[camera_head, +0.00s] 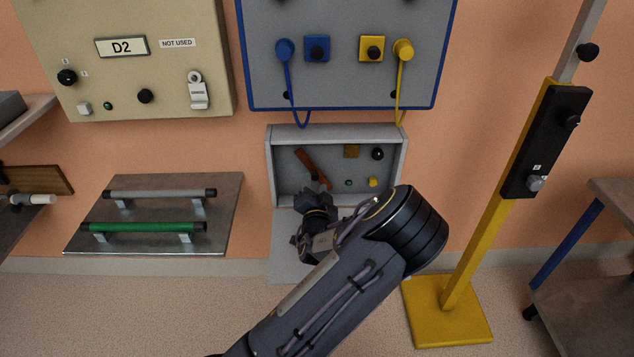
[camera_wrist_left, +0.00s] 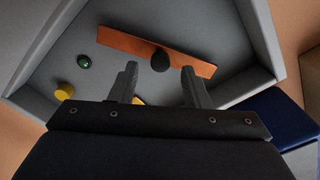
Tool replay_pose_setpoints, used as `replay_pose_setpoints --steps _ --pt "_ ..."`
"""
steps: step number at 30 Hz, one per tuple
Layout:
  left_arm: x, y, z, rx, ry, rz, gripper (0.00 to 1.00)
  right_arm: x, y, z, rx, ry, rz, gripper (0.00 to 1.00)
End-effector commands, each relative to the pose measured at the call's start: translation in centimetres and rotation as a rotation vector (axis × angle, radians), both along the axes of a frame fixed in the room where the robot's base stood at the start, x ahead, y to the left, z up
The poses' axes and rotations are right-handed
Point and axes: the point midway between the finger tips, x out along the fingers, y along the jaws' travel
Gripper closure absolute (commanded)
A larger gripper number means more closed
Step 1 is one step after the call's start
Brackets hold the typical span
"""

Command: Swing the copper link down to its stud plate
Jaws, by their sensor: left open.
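The copper link (camera_head: 307,160) is a reddish-brown bar, tilted from upper left to lower right, inside the open grey box. In the left wrist view the link (camera_wrist_left: 130,45) carries a dark round knob (camera_wrist_left: 160,60). My left gripper (camera_head: 318,190) is at the link's lower end and hides part of it. In the wrist view its two fingers (camera_wrist_left: 160,80) are apart, and the knob appears between their tips. I cannot tell whether they touch it. A small brown square plate (camera_head: 351,151) is at the box's upper middle; I cannot tell whether it is the stud plate. My right gripper is not in view.
The grey box (camera_head: 402,165) has raised walls. Inside are a black knob (camera_head: 377,153), a green lamp (camera_head: 348,183) and a yellow button (camera_head: 373,182). Blue (camera_head: 288,80) and yellow cables hang from the panel above. A yellow post (camera_head: 475,235) stands at right.

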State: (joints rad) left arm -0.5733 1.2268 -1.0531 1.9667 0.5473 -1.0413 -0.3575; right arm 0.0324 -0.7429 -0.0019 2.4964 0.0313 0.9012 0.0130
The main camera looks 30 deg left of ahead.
Motion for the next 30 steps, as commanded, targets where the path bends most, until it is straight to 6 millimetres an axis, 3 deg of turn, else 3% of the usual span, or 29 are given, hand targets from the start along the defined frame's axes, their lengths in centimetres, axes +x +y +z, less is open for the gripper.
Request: replay_pose_setpoints --steps 6,16,26,30 --pt "2.2 1.3 -0.1 -0.001 0.000 0.001 0.57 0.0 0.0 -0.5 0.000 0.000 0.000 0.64" --pt "2.6 1.6 0.0 -0.001 0.002 0.001 0.57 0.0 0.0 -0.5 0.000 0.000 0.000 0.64" --pt "2.5 1.6 0.0 -0.002 0.002 0.000 0.99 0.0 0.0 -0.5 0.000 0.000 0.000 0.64" --pt "2.5 1.6 -0.1 -0.002 0.002 0.000 1.00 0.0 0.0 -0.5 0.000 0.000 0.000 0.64"
